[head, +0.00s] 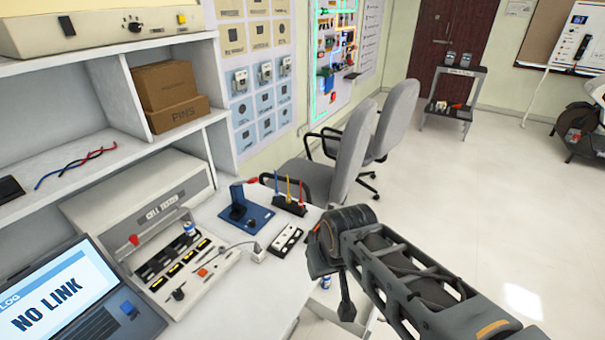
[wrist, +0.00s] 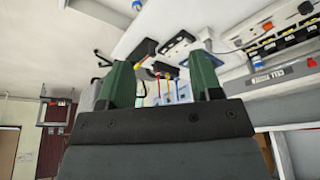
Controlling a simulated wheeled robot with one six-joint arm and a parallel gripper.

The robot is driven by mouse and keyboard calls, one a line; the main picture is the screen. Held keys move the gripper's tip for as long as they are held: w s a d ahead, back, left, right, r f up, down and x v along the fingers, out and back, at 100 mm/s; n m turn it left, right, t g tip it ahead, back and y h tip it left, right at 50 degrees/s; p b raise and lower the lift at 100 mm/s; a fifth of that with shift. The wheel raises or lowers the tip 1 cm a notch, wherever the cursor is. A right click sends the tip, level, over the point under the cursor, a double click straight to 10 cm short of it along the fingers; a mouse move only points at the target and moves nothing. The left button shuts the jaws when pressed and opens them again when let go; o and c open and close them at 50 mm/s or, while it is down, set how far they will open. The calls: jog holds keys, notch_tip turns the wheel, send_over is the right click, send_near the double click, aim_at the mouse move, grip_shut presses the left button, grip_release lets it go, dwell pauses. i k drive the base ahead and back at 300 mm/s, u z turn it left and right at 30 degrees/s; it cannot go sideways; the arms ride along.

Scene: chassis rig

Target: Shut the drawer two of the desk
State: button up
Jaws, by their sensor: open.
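The white desk (head: 225,295) fills the lower left of the head view. Past its right edge, beside my arm, a pale panel (head: 326,299) with a small blue-and-white can (head: 326,282) shows; it may be part of an open drawer, but I cannot tell which one. The drawer fronts are hidden by the desk top and my arm. My gripper shows in the wrist view (wrist: 160,82) with its two green fingers wide apart and nothing between them. In the head view my arm reaches to the desk's right edge, and the fingers cannot be made out.
On the desk stand a laptop (head: 75,300), a cell tester (head: 150,215), a blue stand (head: 243,212) and a white power strip (head: 285,240). Grey chairs (head: 335,165) stand beyond the desk. A small cart (head: 452,95) is farther back.

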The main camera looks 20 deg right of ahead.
aim_at(333, 284)
jog(key=u, duration=1.25)
jog(key=k, duration=0.95)
jog(key=z, duration=1.4)
jog(key=i, duration=0.5)
jog(key=z, duration=0.35)
jog(key=k, duration=0.55)
jog(key=u, duration=0.55)
jog(key=i, duration=0.45)
jog(key=z, duration=0.05)
